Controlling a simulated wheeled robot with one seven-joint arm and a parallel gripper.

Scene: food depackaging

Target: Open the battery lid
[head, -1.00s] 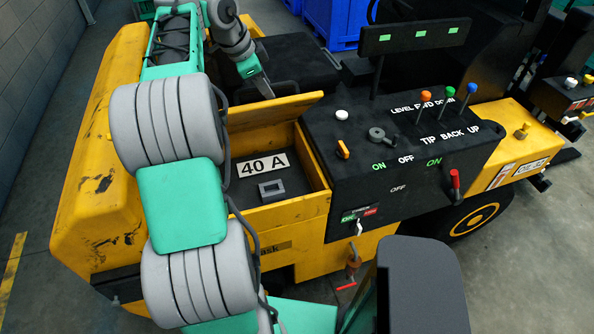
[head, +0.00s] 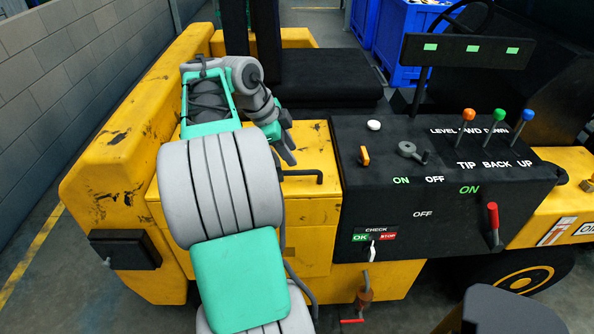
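The yellow battery lid (head: 312,150) lies flat and closed on top of the yellow battery box (head: 308,225) of the vehicle, left of the black control panel. A black bar handle (head: 302,176) sits near the lid's front edge. My gripper (head: 287,156) points down over the lid just left of and behind the handle. It is small in view, and neither its opening nor contact with the handle can be made out. My arm hides the left part of the lid and box.
The black control panel (head: 440,190) with coloured levers and a red-handled lever (head: 492,222) stands right of the lid. A black seat (head: 325,82) is behind it. A grey wall (head: 80,90) runs along the left.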

